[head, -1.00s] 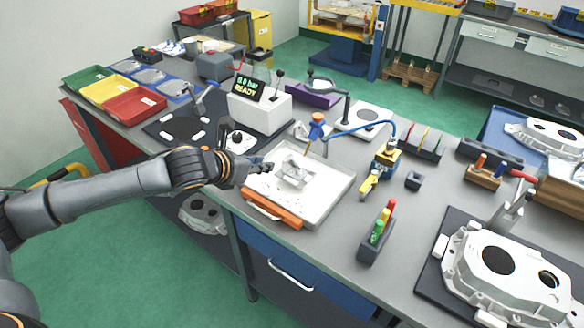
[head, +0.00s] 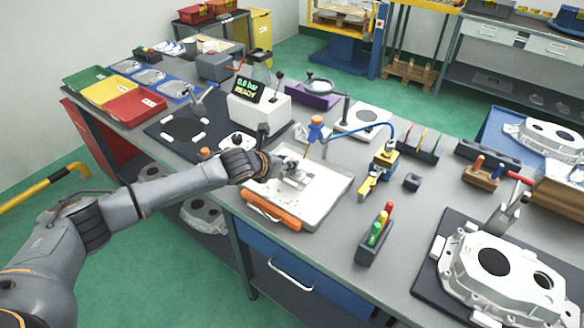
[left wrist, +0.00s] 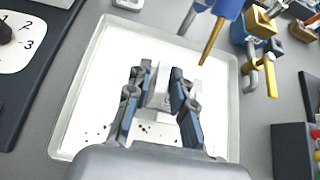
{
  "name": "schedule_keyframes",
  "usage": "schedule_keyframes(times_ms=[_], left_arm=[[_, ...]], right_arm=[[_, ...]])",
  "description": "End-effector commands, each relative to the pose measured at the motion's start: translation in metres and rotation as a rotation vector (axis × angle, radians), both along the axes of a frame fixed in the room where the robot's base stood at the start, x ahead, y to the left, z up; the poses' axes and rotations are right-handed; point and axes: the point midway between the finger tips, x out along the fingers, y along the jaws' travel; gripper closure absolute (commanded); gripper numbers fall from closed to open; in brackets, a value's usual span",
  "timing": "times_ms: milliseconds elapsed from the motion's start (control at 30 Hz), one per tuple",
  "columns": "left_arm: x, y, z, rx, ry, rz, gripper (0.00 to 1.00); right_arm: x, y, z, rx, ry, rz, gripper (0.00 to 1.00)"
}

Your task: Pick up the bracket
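The bracket (head: 296,180) is a small pale grey metal casting in the shallow white tray (head: 335,200). My left gripper (head: 284,168) reaches into the tray from the left and hides part of the bracket. In the left wrist view a pale upright part of the bracket (left wrist: 162,98) stands between the two fingers of my left gripper (left wrist: 163,85), with no clear gap on either side. The fingers look shut on it. The bracket appears to be still at tray level. My right gripper is not in view.
An orange handle (head: 270,211) is at the tray's front edge. A blue and orange nozzle tool (head: 315,128) stands close behind the tray. A yellow-and-blue device (head: 381,166) and a block with coloured pegs (head: 375,235) are to its right. A large casting (head: 505,272) lies farther right.

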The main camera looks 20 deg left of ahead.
Motion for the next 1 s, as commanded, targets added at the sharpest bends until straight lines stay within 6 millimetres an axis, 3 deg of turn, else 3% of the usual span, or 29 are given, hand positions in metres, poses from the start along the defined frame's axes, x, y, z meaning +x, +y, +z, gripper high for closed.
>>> schedule_keyframes(times_ms=[300, 333, 433, 833, 1000], left_arm=[[0.005, -0.002, -0.003, 0.000, -0.001, 0.000, 0.77], [0.005, -0.002, -0.003, 0.000, -0.001, 0.000, 0.79], [0.005, -0.002, -0.003, 0.000, -0.001, 0.000, 1.00], [0.005, -0.002, -0.001, 0.000, -0.003, -0.001, 1.00], [0.006, -0.001, 0.010, 0.000, -0.005, 0.000, 1.00]], right_arm=[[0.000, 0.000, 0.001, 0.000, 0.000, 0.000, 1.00], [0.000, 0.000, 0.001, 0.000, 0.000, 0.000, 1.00], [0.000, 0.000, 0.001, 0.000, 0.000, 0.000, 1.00], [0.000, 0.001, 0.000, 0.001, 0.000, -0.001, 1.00], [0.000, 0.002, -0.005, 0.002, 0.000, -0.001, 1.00]])
